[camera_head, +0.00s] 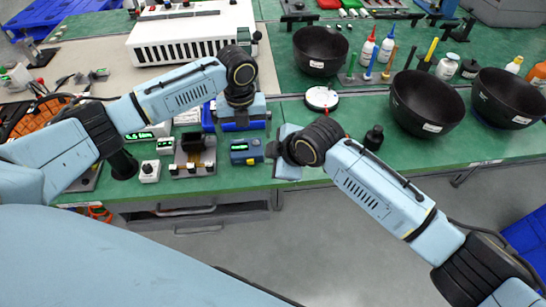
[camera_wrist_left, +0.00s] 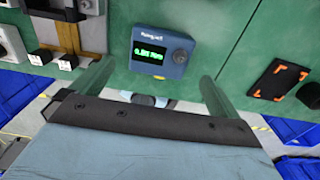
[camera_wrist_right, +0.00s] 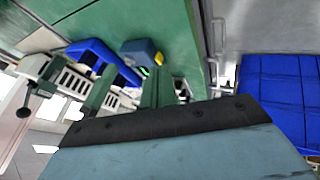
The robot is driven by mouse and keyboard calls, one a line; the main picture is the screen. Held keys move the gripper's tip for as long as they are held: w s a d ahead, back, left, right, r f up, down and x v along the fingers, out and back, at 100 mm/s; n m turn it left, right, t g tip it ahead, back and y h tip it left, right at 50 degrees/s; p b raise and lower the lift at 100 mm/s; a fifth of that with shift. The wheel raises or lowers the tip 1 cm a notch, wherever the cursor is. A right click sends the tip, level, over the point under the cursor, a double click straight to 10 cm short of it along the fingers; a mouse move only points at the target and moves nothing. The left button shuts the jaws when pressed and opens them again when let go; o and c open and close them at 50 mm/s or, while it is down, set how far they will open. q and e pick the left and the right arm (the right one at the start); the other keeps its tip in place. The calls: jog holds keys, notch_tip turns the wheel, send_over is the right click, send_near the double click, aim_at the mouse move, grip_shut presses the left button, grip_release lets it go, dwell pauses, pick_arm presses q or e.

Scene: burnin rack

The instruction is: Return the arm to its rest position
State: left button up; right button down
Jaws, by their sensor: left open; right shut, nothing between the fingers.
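My left gripper (camera_head: 240,112) is above the front part of the green bench (camera_head: 455,150), near the blue meter (camera_head: 245,151). In the left wrist view its two fingers (camera_wrist_left: 156,72) stand wide apart with nothing between them, and the blue meter (camera_wrist_left: 162,52) with a lit green display lies beyond them. My right gripper (camera_head: 284,155) is by the bench's front edge, right of the meter. In the right wrist view its fingers (camera_wrist_right: 158,82) are together and hold nothing.
Black bowls (camera_head: 428,102), bottles and a white round dish (camera_head: 322,99) stand on the bench to the right. A white slotted box (camera_head: 190,38) is at the back. Small fixtures (camera_head: 194,155) lie left of the meter. The grey floor (camera_head: 330,240) in front is open.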

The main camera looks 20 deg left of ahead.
pick_arm(q)
notch_tip(320, 180, up, 7)
jog(key=shift+f, duration=0.15)
